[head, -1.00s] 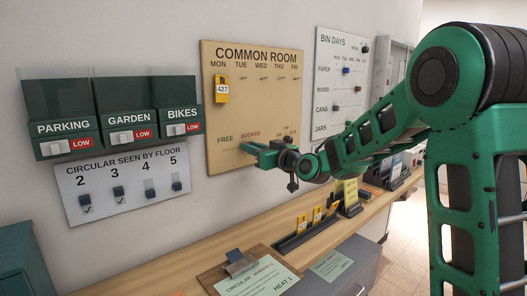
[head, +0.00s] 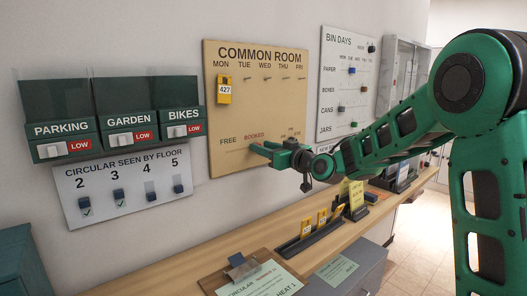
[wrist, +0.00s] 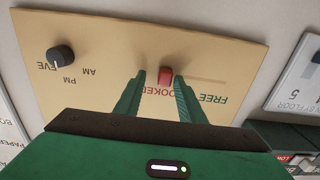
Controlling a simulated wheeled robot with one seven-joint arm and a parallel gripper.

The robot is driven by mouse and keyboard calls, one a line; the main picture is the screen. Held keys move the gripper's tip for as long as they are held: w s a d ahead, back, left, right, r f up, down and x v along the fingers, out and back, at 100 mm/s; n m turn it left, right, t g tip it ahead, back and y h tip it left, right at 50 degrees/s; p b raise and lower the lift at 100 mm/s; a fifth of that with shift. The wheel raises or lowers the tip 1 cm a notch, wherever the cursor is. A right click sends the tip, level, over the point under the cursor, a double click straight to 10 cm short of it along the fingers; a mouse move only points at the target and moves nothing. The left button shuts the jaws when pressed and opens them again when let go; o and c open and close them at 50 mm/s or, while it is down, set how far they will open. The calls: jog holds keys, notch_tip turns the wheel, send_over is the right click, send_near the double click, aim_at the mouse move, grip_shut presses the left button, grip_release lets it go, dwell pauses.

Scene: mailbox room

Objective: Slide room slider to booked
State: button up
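The tan COMMON ROOM board (head: 225,115) hangs on the wall, with FREE at the left and BOOKED to its right along its lower part. The room slider, a small red knob (wrist: 166,76), shows in the wrist view by the BOOKED lettering; its slot runs toward FREE at the right of that upside-down view. My gripper (head: 258,149) is at the board's lower part in the head view and hides the knob there. In the wrist view my gripper (wrist: 160,76) has its fingers apart, one on each side of the knob. The finger on the FREE side is very close; contact is unclear.
A dark dial (wrist: 61,55) with AM, PM and EVE marks is on the same board. A yellow 427 tag (head: 224,90) hangs under MON. The floor slider panel (head: 125,188) is at lower left and the BIN DAYS board (head: 335,78) at right. A wooden counter (head: 190,258) runs below.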

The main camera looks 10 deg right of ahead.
jog(key=v, duration=1)
jog(key=shift+s+d, duration=0.2)
jog(key=shift+s, duration=0.1)
jog(key=shift+f, duration=0.1)
